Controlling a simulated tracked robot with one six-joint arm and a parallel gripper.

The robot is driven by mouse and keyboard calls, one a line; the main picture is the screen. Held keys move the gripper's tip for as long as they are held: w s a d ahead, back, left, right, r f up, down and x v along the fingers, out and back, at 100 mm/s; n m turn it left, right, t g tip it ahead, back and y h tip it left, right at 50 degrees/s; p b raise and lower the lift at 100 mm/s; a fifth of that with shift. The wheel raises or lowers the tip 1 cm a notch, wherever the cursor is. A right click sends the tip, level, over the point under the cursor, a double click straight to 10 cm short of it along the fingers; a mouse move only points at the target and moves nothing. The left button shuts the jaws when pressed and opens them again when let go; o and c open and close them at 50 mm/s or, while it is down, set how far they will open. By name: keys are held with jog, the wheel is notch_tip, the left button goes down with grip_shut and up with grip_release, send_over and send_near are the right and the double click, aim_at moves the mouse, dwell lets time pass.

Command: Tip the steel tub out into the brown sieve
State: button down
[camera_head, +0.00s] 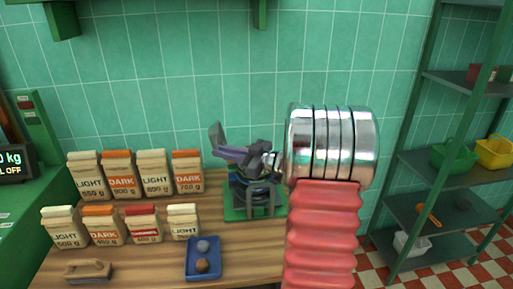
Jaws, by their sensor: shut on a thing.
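My gripper (238,155), dark grey and purple, is above the back of the wooden counter, left of my chrome-ringed arm. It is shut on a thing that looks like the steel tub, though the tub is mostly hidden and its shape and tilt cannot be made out. Below the gripper, a dark rounded thing in a grey frame stands on a green base (234,213). The gripper and my arm partly cover it. I cannot pick out the brown sieve with certainty.
Several paper bags (122,178) stand in two rows at the left of the counter (140,262). A blue tray (203,275) holds a grey ball and a brown ball. A brush (88,270) lies front left. Green shelves (440,215) with coloured bins stand right.

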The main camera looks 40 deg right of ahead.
jog(key=s+d+g, duration=0.1)
jog(key=s+d, duration=0.3)
jog(key=d, duration=0.5)
jog(key=shift+s+f+n, duration=0.15)
jog(key=shift+s+n, duration=0.15)
jog(key=shift+g, duration=0.3)
jog(key=shift+w+a+r+n+g+h, duration=0.35)
jog(key=shift+n+g+h, duration=0.4)
jog(key=shift+g+h, duration=0.7)
jog(key=shift+w+a+r+n+g+h, duration=0.35)
jog(key=shift+n+g+h, duration=0.35)
jog(key=shift+g+h, duration=0.75)
jog(key=shift+w+a+r+n+g+h, duration=0.2)
jog(key=shift+a+n+g+h, duration=0.4)
jog(key=shift+g+h, duration=0.85)
jog(key=shift+d+n, duration=0.2)
jog(key=shift+n, duration=0.05)
jog(key=shift+s, duration=0.1)
